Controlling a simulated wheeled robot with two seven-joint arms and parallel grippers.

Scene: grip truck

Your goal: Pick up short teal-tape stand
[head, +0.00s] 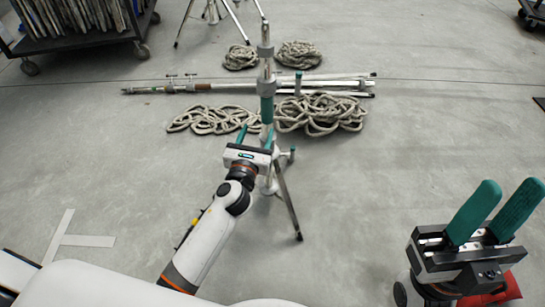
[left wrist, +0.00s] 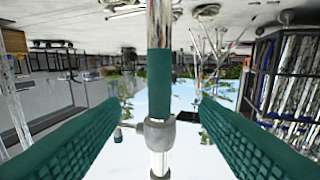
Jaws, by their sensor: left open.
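The short stand is an upright metal pole with a teal tape band (head: 267,108) and dark tripod legs, in the middle of the head view. In the left wrist view, which looks upside down, the teal tape (left wrist: 159,80) shows upright, with a grey collar below it in the picture. My left gripper (head: 256,134) is open at the near side of the pole. Its teal fingers (left wrist: 158,105) flank the pole with clear gaps on both sides; whether the pole is between the tips or just beyond them I cannot tell. My right gripper (head: 507,190) is open and empty at right.
Coiled ropes (head: 322,113) lie behind the stand on both sides. Metal poles (head: 220,88) lie across the floor beyond them. Another tripod stand (head: 214,10) and a loaded cart (head: 75,38) are at the back. White floor tape (head: 85,240) is at lower left. The floor at right is mostly clear.

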